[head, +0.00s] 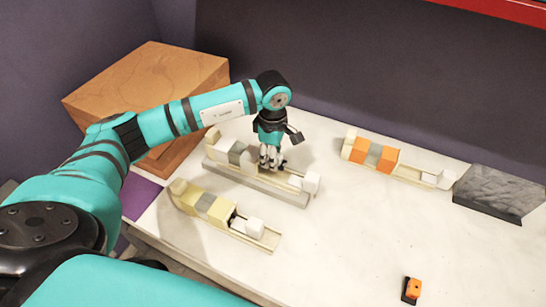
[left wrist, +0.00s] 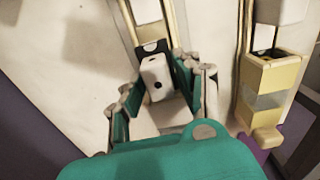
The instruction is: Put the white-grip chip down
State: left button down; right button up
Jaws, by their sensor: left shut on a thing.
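My left gripper (head: 270,162) points down over the middle rack (head: 255,184), a long pale rail with white and grey blocks on it. In the left wrist view my left gripper (left wrist: 165,95) is shut on a white block with a dark dot, which I take for the white-grip chip (left wrist: 155,75). The chip is between the fingers, in line with the rail below. The fingers hide most of it in the head view, and I cannot tell whether it touches the rail. A separate white block (head: 311,182) is at the rail's right end. My right gripper is not in view.
A front rack (head: 272,240) holds yellowish, grey and white blocks. A right rack (head: 407,178) holds orange, grey and white ones. A grey slab (head: 498,193) stands at right; a small orange-and-black item (head: 412,289) lies in front. A wooden box (head: 150,80) is behind my arm.

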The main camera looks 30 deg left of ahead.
aim_at(273, 175)
pick_arm(q)
jog(key=shift+f, duration=0.15)
dwell(0.3)
jog(key=shift+f+b, duration=1.85)
jog(key=shift+f, duration=0.2)
jog(key=shift+r+p, duration=1.2)
jog(key=shift+r, duration=1)
jog(key=shift+s+d+r+m, duration=0.25)
jog(key=shift+d+m, duration=0.05)
jog(key=shift+m, duration=0.1)
jog(key=s+d+r+m, duration=0.3)
jog(key=s+m, duration=0.3)
jog(key=m, duration=0.3)
jog(key=s+d+r+m+p, duration=0.1)
jog(key=s+d+r+m, duration=0.2)
jog(key=s+r+m, duration=0.2)
jog(key=s+m, duration=0.2)
jog(key=m, duration=0.2)
jog(key=shift+s+r, duration=0.2)
jog(key=shift+r, duration=0.1)
